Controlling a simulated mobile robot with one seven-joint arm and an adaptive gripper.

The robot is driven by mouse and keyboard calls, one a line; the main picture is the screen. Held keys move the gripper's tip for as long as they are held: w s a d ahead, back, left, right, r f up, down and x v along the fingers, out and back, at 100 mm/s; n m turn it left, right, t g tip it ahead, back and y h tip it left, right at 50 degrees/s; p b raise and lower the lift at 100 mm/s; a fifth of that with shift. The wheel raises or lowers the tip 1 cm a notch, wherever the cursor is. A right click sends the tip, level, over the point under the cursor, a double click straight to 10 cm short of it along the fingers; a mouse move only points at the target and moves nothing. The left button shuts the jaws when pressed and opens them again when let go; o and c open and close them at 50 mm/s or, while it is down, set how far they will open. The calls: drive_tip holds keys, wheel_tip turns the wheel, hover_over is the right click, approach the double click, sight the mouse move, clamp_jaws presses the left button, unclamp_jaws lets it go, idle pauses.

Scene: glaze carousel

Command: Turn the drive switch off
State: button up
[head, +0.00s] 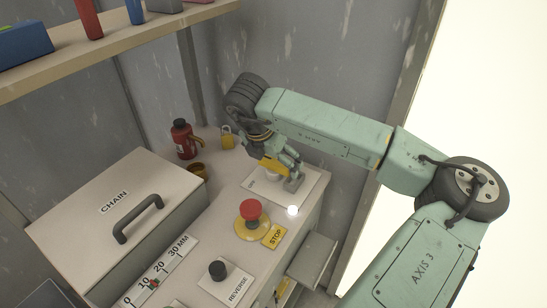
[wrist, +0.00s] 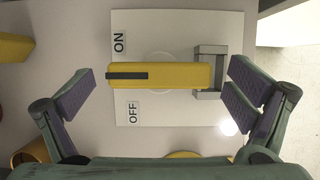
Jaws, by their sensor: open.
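The drive switch has a yellow lever (wrist: 180,75) with a black stripe near its left end, on a white plate (wrist: 215,25) in the wrist view. That striped end lies between the ON label (wrist: 119,43) and the OFF label (wrist: 133,112). A grey bracket (wrist: 208,92) sits around the lever's right end. My gripper (wrist: 163,92) is open above the plate, one finger on each side of the lever's length, apart from it. In the head view my gripper (head: 280,166) hangs over the plate (head: 307,183) and partly hides the switch.
A lit white lamp (head: 292,211) is at the plate's near corner. Nearer stand a red stop button (head: 250,209) and a black REVERSE knob (head: 218,270). A red bottle (head: 184,141) and yellow padlock (head: 227,139) stand behind. The CHAIN box (head: 90,205) is left.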

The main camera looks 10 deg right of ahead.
drive_tip(key=c, duration=1.2)
drive_tip(key=shift+o, duration=0.2)
